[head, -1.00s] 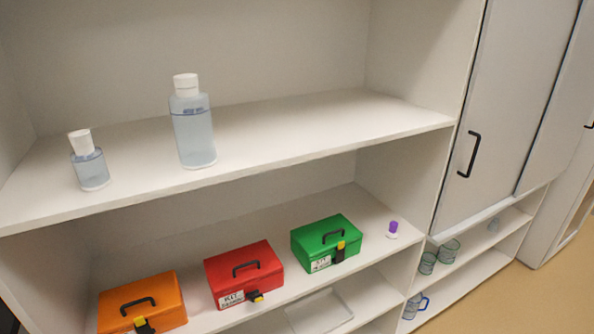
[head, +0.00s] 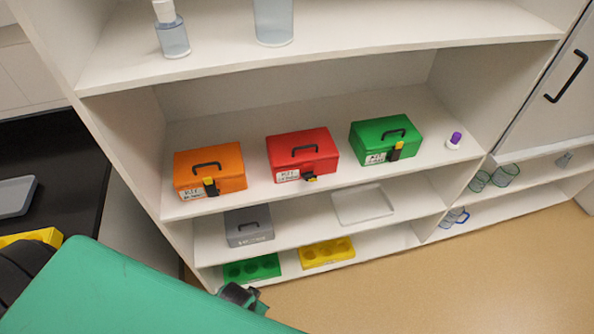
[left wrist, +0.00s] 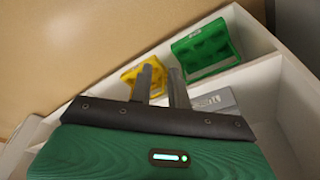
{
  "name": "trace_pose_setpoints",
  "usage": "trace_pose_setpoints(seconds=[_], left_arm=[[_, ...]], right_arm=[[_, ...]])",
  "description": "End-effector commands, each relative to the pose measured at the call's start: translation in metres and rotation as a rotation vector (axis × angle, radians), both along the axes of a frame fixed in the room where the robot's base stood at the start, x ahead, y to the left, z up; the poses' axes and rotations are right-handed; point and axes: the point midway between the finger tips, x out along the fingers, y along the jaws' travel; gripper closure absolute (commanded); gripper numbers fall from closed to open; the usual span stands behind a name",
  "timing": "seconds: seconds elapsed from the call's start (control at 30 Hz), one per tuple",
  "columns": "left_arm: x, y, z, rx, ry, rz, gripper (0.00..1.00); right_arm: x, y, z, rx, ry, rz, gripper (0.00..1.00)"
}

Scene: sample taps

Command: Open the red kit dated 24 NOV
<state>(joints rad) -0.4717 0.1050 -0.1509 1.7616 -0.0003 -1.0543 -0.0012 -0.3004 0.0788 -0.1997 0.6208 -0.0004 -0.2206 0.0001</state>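The red kit (head: 302,151) stands on the middle shelf between an orange kit (head: 208,168) and a green kit (head: 386,139). Its lid is down with a black handle on top. Its front label starts with "KIT"; the date is too small to read. Its black and yellow latch (head: 310,177) sits lower and sticks out more than the latches of the other two kits. My left gripper (head: 250,296) is low in front of the shelves, well below the red kit, mostly hidden by my green arm. In the left wrist view its two fingers (left wrist: 160,84) are apart with nothing between them.
Below are a grey box (head: 249,226), a white tray (head: 362,204), a green rack (head: 251,269) and a yellow rack (head: 327,252). A purple-capped item (head: 454,140) stands right of the green kit. Bottles stand above. A black counter (head: 60,180) is at left.

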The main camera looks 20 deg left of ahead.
Motion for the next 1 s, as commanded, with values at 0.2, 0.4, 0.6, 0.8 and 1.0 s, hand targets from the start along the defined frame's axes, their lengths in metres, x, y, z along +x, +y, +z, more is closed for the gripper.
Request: trace_pose_setpoints(seconds=[0.2,0.4,0.6,0.8,1.0], left_arm=[[0.018,0.002,0.102,0.010,-0.065,-0.020,0.82],[0.039,0.010,0.179,0.057,-0.186,-0.103,0.82],[0.095,0.023,0.246,0.227,-0.474,-0.356,0.82],[0.146,0.027,0.278,0.419,-0.713,-0.592,0.82],[0.193,0.026,0.308,0.676,-0.963,-0.863,0.82]], right_arm=[[0.000,0.000,0.010,0.000,0.000,0.000,1.00],[0.000,0.000,0.016,0.000,0.000,0.000,1.00],[0.000,0.000,0.020,0.000,0.000,0.000,1.00],[0.000,0.000,0.021,0.000,0.000,0.000,1.00],[0.000,0.000,0.022,0.000,0.000,0.000,1.00]])
